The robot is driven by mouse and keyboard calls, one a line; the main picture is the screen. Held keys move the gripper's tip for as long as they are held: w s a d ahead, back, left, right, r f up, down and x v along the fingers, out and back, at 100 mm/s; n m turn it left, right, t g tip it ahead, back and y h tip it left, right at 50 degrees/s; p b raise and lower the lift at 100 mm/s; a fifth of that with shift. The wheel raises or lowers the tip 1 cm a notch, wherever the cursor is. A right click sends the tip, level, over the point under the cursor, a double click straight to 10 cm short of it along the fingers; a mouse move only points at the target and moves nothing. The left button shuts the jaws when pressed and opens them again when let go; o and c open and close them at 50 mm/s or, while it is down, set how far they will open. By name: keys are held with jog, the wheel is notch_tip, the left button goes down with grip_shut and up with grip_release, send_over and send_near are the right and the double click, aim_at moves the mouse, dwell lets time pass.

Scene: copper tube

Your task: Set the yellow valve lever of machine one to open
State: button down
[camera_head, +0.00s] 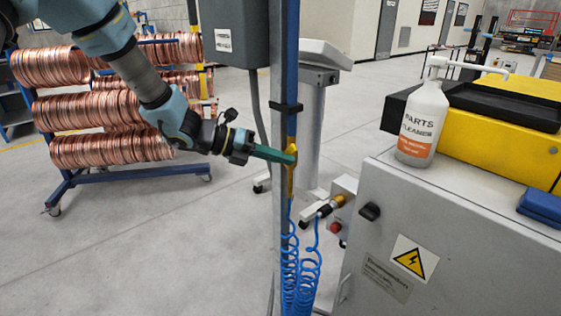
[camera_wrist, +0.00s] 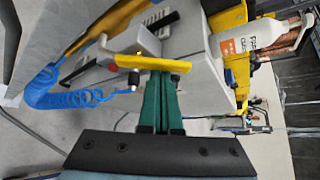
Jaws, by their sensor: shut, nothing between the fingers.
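The yellow valve lever (camera_head: 291,178) is on the upright post in the middle of the head view. It stands roughly upright, in line with the post, above the coiled blue hose. In the wrist view the yellow lever (camera_wrist: 152,63) lies across the picture just beyond the fingertips. My gripper (camera_head: 291,157) reaches in from the left with its green fingers shut and empty. In the wrist view my gripper (camera_wrist: 160,76) has its tips together at the lever's middle. The tips overlap the lever in view; I cannot tell whether they touch it.
The post (camera_head: 276,120) carries a grey box (camera_head: 236,33) above the lever. The coiled blue hose (camera_head: 300,275) hangs below. A grey cabinet (camera_head: 450,235) with a cleaner bottle (camera_head: 422,120) stands at right. A rack of copper coils (camera_head: 110,150) is behind my arm. Open floor lies at left.

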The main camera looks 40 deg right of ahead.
jog(key=shift+w+d+r+n+g+h+b, duration=0.1)
jog(key=shift+w+r+n+g+h+b, duration=0.25)
jog(key=shift+w+n+g+b, duration=0.5)
jog(key=shift+w+a+r+n+g+h+b, duration=0.1)
jog(key=shift+w+r+n+g+h+b, duration=0.2)
jog(key=shift+w+n+g+h+b, duration=0.45)
jog(key=shift+w+d+r+n+g+h+b, duration=0.1)
jog(key=shift+w+r+n+g+b, duration=0.2)
jog(key=shift+w+n+g+b, duration=0.55)
jog(key=shift+s+r+b, duration=0.1)
jog(key=shift+s+b, duration=0.1)
jog(key=shift+b, duration=0.1)
